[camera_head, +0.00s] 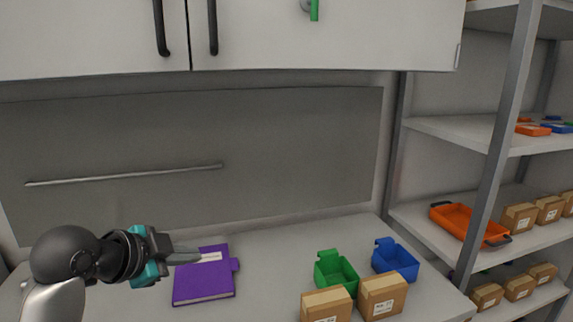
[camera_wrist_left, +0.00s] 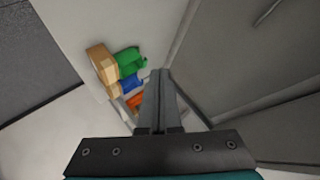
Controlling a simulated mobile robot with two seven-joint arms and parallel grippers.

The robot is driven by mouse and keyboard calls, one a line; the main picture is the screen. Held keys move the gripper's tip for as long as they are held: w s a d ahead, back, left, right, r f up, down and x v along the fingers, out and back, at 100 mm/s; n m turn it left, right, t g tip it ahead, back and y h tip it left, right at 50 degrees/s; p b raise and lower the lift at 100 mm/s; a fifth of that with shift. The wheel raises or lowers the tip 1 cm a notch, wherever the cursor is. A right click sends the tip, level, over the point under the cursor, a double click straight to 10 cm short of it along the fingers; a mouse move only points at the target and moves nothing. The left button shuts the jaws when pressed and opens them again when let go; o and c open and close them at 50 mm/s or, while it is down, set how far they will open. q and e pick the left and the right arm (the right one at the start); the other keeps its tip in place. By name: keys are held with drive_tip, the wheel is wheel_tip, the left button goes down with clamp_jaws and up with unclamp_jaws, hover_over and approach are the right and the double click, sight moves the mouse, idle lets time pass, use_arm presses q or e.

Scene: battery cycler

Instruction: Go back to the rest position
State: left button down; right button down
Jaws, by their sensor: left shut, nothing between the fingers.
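My left gripper (camera_head: 185,257) comes in from the left over the counter in the head view, in front of the back panel. Its fingers are shut with nothing between them and point to the right. In the left wrist view the shut fingers (camera_wrist_left: 160,100) show in the middle, pointing away. The fingers overlap a purple notebook (camera_head: 204,286) in the head view; whether they touch it I cannot tell. My right gripper is in neither view.
A green bin (camera_head: 335,276), a blue bin (camera_head: 396,262) and two cardboard boxes (camera_head: 381,297) stand on the counter's right side. A cabinet (camera_head: 330,35) hangs above. A shelf rack with an orange tray (camera_head: 468,225) stands at the right. The counter between notebook and bins is clear.

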use_arm(q)
drive_tip(key=s+d+f+n+g+y, duration=0.1)
drive_tip(key=s+f+n+g+y, duration=0.3)
drive_tip(key=s+f, duration=0.9)
drive_tip(key=s+f+n+g, duration=0.3)
drive_tip(key=s+f+n, duration=0.5)
drive_tip(key=s+f, duration=0.5)
drive_tip(key=s+f+b, duration=0.3)
drive_tip(key=f+b, duration=0.1)
drive_tip(key=f, duration=1.9)
drive_tip(key=s+a+f+g+b, duration=0.2)
drive_tip(key=s+f+b, duration=0.3)
drive_tip(key=s+f, duration=1.1)
wheel_tip(320, 180, down, 3)
drive_tip(key=shift+a+f+m, duration=0.15)
drive_tip(key=shift+f+m, duration=0.05)
drive_tip(key=shift+m, duration=0.1)
drive_tip(key=c, duration=1.6)
unclamp_jaws()
